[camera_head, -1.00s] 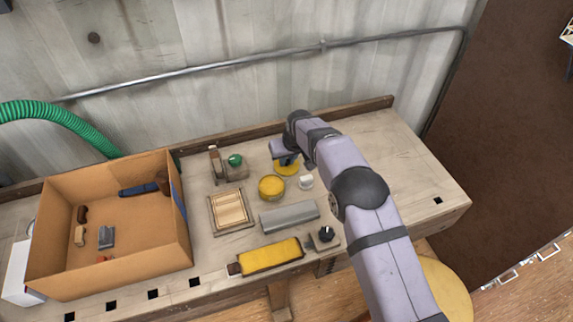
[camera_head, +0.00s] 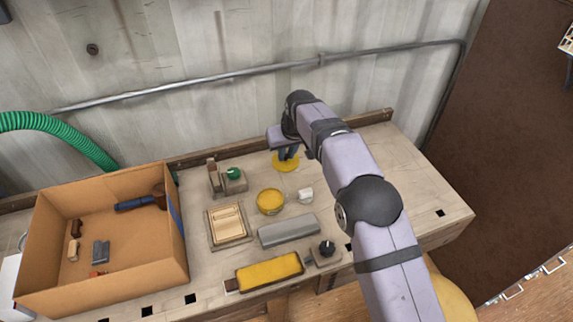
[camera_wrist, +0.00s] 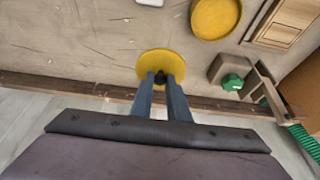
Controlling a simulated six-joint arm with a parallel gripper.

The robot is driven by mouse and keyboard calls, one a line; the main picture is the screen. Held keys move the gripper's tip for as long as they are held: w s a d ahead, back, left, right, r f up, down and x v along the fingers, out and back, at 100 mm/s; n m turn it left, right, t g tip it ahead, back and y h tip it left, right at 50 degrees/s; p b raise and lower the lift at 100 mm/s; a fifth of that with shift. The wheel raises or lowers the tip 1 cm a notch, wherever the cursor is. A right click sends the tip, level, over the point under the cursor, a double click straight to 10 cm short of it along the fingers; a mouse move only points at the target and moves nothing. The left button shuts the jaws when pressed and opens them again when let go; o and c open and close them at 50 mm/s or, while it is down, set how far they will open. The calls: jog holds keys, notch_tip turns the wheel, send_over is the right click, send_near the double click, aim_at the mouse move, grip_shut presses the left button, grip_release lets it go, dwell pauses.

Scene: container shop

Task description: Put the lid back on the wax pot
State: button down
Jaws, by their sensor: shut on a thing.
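The wax pot (camera_head: 270,203) is a round, yellow-topped pot standing on the bench; it also shows at the top of the wrist view (camera_wrist: 215,16). The lid (camera_head: 284,165) is a flat yellow disc with a small black knob, seen in the wrist view (camera_wrist: 153,62). My gripper (camera_head: 289,152) is shut on the lid's knob (camera_wrist: 161,77). In the head view, the lid is behind the pot, toward the wall, apart from it. It looks roughly level and seems held above the bench.
A small white cup (camera_head: 305,195) stands right of the pot, a grey block (camera_head: 288,230) in front. A wooden frame (camera_head: 228,224) and a wooden holder with a green knob (camera_head: 234,173) are to the left. A cardboard box (camera_head: 176,248) stands further left. The bench's right end is clear.

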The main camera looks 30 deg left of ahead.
aim_at(278, 162)
jog(key=shift+r, duration=0.8)
jog(key=shift+s+a+r, duration=0.15)
jog(key=shift+a+r, duration=0.15)
jog(key=shift+r, duration=0.05)
jog(key=shift+s+a+r+p, duration=0.85)
jog(key=shift+s+r, duration=1.1)
jog(key=shift+r, duration=1.55)
jog(key=s+d+f+n, duration=0.2)
jog(key=s+f, duration=0.4)
jog(key=f, duration=0.1)
jog(key=shift+s+d+g+y, duration=0.25)
jog(key=shift+d+g+y, duration=0.05)
jog(key=shift+d, duration=0.05)
jog(key=shift+f, duration=0.25)
